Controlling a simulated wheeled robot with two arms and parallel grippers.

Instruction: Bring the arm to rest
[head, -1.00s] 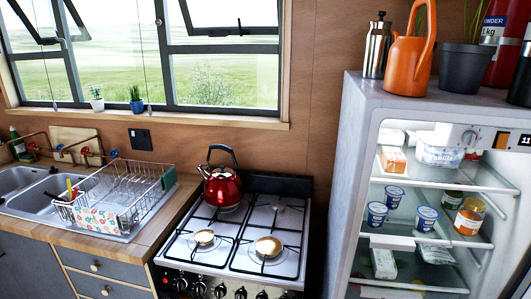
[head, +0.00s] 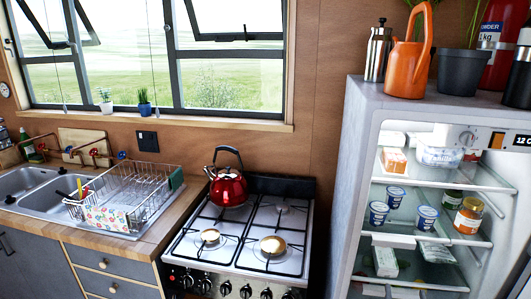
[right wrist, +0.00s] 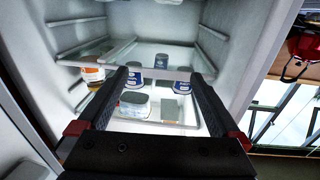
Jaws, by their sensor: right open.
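My right gripper (right wrist: 162,82) shows in the right wrist view, its two dark fingers apart with nothing held between them. It faces into the open fridge, whose white inside (right wrist: 155,22) fills most of that view. Yogurt cups (right wrist: 182,76), a jar (right wrist: 93,73) and a clear pack (right wrist: 133,106) show beyond and around the fingers. I cannot tell how far they are from the fingertips. Neither gripper can be made out in the head view. My left gripper is in no view.
The fridge (head: 350,155) stands open at the right, with an orange watering can (head: 404,68) and a dark plant pot (head: 462,72) on top. A red kettle (head: 229,187) sits on the stove (head: 240,236). A dish rack (head: 145,192) stands beside the sink (head: 30,182).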

